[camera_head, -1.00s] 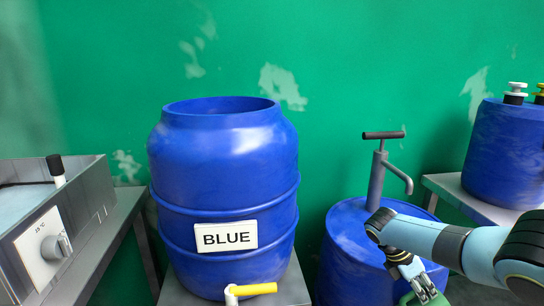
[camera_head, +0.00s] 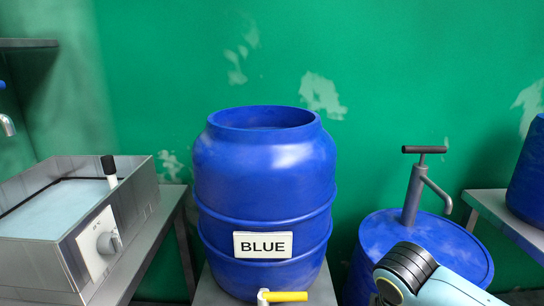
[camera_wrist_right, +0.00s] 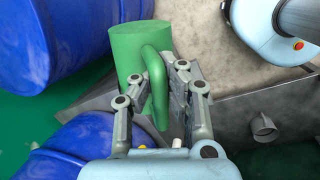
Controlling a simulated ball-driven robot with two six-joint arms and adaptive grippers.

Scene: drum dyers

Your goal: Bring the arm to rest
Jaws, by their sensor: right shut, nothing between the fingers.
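My right arm (camera_head: 425,283) comes in at the lower right of the head view, and its gripper is out of frame there. In the right wrist view my right gripper (camera_wrist_right: 180,68) is shut with nothing between its fingers. A green container (camera_wrist_right: 135,42) with a curved green handle (camera_wrist_right: 158,85) shows right by the fingers. The handle overlaps the fingers in the picture, and I cannot tell whether they touch. My left gripper is not in view.
A blue barrel labelled BLUE (camera_head: 265,175) with a yellow-handled tap (camera_head: 285,296) stands in the middle. A blue drum (camera_head: 385,232) with a hand pump (camera_head: 415,190) is on the right. A metal bath (camera_head: 140,190) with a knob is on the left.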

